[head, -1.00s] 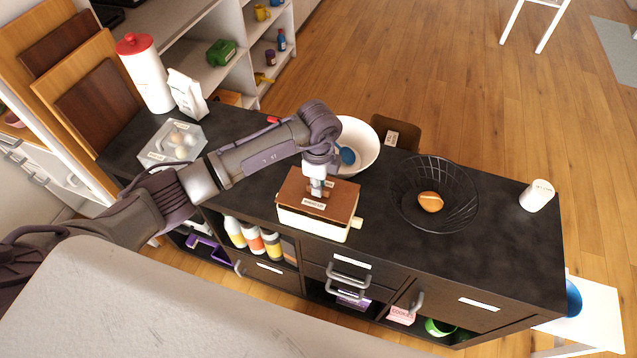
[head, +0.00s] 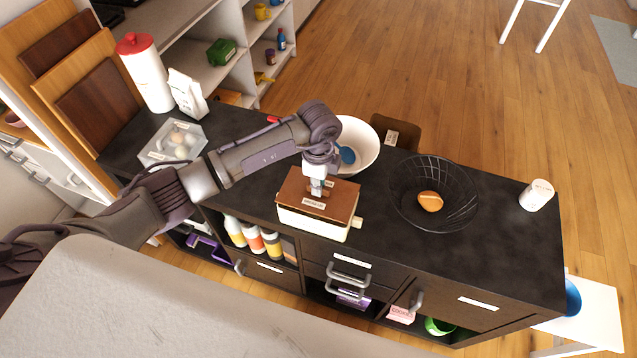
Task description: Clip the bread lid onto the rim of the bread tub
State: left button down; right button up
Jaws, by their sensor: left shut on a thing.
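The bread tub (head: 312,224) is a cream box on the dark counter, near its front edge. The brown bread lid (head: 338,203) lies over the top of the tub, roughly lined up with it. Whether its edges are clipped to the rim cannot be told from here. My left gripper (head: 316,191) reaches down from above and is shut on the middle of the lid, at its handle. The fingertips are small and partly hidden by the wrist. My right gripper is not in view.
A white bowl (head: 366,160) with a blue utensil stands just behind the tub. A black wire basket (head: 462,204) holding a bread roll (head: 430,201) is to the right. A white cup (head: 536,195) stands at the far right. The counter (head: 500,258) is clear at front right.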

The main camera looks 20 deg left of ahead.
pick_arm(q)
jog(key=shift+f+b, duration=0.85)
jog(key=shift+f, duration=0.35)
jog(key=c, duration=1.1)
grip_release()
jog(key=shift+r, duration=0.15)
notch_tip(320, 180, up, 5)
jog(key=p, duration=0.4)
